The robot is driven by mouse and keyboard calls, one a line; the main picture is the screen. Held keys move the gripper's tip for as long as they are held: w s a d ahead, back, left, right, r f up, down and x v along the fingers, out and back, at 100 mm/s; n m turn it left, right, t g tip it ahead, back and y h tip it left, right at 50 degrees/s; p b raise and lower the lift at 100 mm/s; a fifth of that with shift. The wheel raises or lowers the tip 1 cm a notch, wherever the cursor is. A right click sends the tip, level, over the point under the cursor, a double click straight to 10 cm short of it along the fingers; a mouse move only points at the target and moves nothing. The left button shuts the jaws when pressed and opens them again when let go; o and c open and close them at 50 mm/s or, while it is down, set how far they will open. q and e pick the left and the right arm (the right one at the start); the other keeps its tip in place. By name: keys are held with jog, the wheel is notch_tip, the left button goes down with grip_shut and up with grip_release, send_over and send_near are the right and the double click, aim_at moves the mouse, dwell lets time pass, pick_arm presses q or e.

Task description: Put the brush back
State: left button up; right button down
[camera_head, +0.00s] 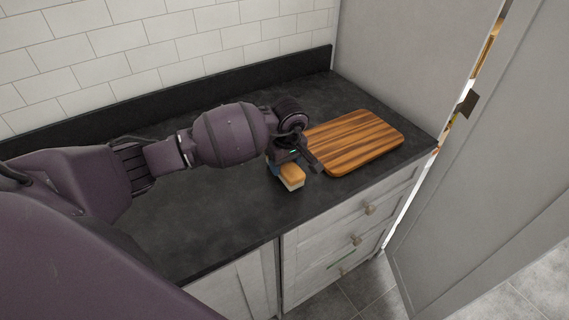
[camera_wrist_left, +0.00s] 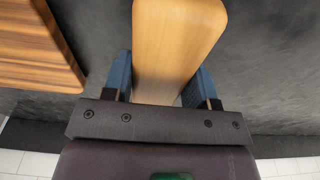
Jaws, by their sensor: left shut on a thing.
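The brush (camera_head: 291,177) shows in the head view as a small block with an orange-tan top and a pale lower part, at or just above the dark counter. In the left wrist view its light wooden body (camera_wrist_left: 175,45) lies between the two blue finger pads. My left gripper (camera_head: 285,168) is shut on it, and the gripper also shows in the wrist view (camera_wrist_left: 160,85). The head view does not make clear whether the brush touches the counter. My right gripper is not in view.
A striped wooden cutting board (camera_head: 355,141) lies on the dark counter (camera_head: 225,215), just right of the gripper. A tiled wall and dark backsplash stand behind. Drawers (camera_head: 350,240) are below, and a large grey door panel (camera_head: 490,170) stands at the right. The counter's front middle is clear.

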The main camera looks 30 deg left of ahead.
pick_arm(q)
jog(key=shift+f, duration=0.4)
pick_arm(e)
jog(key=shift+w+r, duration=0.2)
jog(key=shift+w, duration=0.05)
pick_arm(q)
jog(key=shift+f, duration=0.1)
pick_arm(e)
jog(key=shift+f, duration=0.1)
pick_arm(q)
jog(key=o, duration=0.9)
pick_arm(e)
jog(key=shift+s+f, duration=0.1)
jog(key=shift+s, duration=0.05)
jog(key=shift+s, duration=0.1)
